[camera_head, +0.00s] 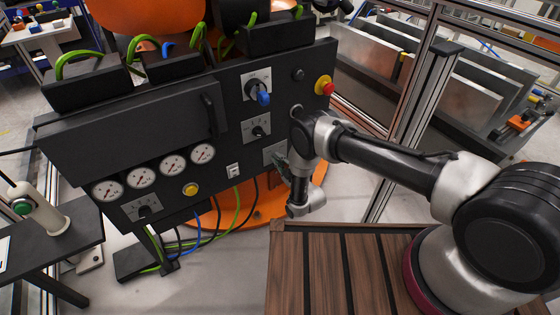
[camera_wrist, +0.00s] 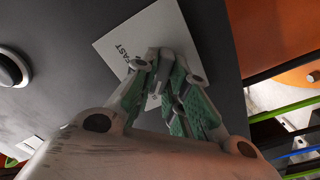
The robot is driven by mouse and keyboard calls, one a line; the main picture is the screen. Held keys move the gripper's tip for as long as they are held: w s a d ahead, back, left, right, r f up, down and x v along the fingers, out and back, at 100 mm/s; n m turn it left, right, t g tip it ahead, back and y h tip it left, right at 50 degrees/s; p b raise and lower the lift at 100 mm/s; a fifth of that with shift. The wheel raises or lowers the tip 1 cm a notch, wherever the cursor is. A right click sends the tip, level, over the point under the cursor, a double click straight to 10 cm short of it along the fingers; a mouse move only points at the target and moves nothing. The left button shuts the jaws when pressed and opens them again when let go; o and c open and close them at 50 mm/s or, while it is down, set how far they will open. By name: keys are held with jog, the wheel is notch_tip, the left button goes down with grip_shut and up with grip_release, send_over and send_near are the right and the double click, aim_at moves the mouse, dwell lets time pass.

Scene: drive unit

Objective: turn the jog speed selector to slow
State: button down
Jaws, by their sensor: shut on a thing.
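The jog speed selector's pale plate (camera_head: 270,151) is on the lower right of the dark drive unit panel, partly covered by my gripper. In the wrist view the plate (camera_wrist: 118,42) shows tilted, with the word FAST readable near my fingers. My gripper (camera_head: 281,159) is at the plate, and in the wrist view its green-padded fingers (camera_wrist: 171,66) are closed together over the plate's middle. They are shut on the selector's knob, which is mostly hidden between them. The knob's pointing direction and the other label cannot be made out.
Above the plate are another rotary knob (camera_head: 258,131), a blue-handled switch (camera_head: 262,95) and a red emergency button (camera_head: 325,86). Several gauges (camera_head: 141,177) and a yellow button (camera_head: 190,189) are to the left. Cables hang below the panel. A metal fence post (camera_head: 410,115) stands right of my wrist.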

dwell(0.4)
jog(key=c, duration=1.4)
grip_release()
jog(key=shift+c, duration=0.2)
jog(key=v, duration=1.2)
